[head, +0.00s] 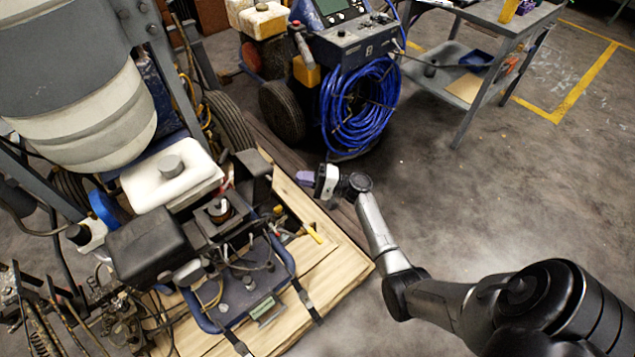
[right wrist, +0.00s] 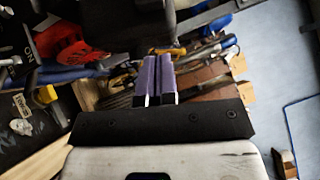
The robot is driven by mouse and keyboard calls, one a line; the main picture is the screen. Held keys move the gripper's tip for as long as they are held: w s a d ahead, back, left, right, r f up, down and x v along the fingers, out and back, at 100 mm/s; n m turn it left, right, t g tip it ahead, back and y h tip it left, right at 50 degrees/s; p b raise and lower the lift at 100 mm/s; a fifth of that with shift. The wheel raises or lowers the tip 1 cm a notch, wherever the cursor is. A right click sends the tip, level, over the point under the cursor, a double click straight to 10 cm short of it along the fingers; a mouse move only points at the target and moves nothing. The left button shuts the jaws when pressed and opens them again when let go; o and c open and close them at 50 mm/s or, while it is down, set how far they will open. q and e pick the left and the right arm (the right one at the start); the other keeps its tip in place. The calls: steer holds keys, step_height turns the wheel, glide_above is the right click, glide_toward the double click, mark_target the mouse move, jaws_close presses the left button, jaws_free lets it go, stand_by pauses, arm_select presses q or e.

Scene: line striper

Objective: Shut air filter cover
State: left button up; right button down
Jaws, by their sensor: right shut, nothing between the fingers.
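The line striper's engine (head: 225,215) stands on a wooden pallet in the head view. A black box-like part (head: 255,168), possibly the air filter cover, stands at the engine's upper right side. I cannot tell for sure that it is the cover, or how far open it is. My right gripper (head: 303,177) is just right of this black part, apart from it. In the right wrist view its purple fingers (right wrist: 161,80) lie side by side, shut and empty, pointing toward a dark part (right wrist: 150,22). My left gripper is not in view.
A larger black box (head: 150,245) and a white tank (head: 172,175) sit beside the engine. The wooden pallet (head: 335,262) lies beneath. A machine with a coiled blue hose (head: 358,105) stands behind. A grey cart (head: 500,40) is at upper right. The floor at right is open.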

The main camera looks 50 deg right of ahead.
mark_target(255, 180)
steer(key=w+a+r, duration=0.1)
steer(key=w+a, duration=0.1)
steer(key=a, duration=0.3)
steer(key=shift+w+a+r, duration=0.15)
steer(key=shift+w+r, duration=0.1)
steer(key=shift+w, duration=0.15)
